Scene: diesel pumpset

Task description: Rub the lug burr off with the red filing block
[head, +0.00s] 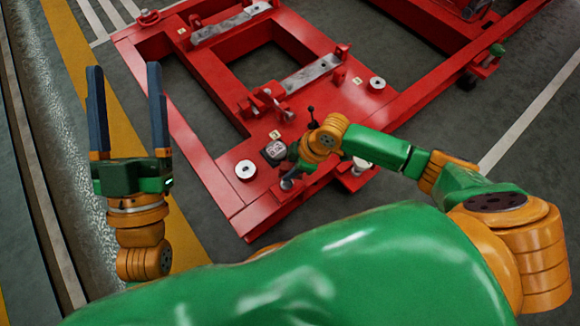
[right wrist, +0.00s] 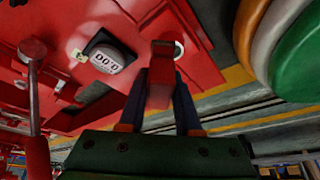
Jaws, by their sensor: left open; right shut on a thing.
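My right gripper (right wrist: 160,95) is shut on the red filing block (right wrist: 161,72), which stands between its dark fingers in the right wrist view. In the head view my right gripper is low over the near end of the red frame (head: 215,180), largely hidden by its orange wrist. A pale round face shows just behind the block's upper right edge in the right wrist view. I cannot tell whether the block touches anything. I cannot make out the lug burr. My left gripper (head: 126,85) is open and empty, left of the frame, with its fingers pointing up the picture.
A counter reading zeros (right wrist: 107,60) sits left of the block; it also shows in the head view (head: 275,151). A red lever (right wrist: 34,95) stands at the left. Round pads (head: 245,170) and upright brackets (head: 266,101) rise from the frame. Floor left of the frame is clear.

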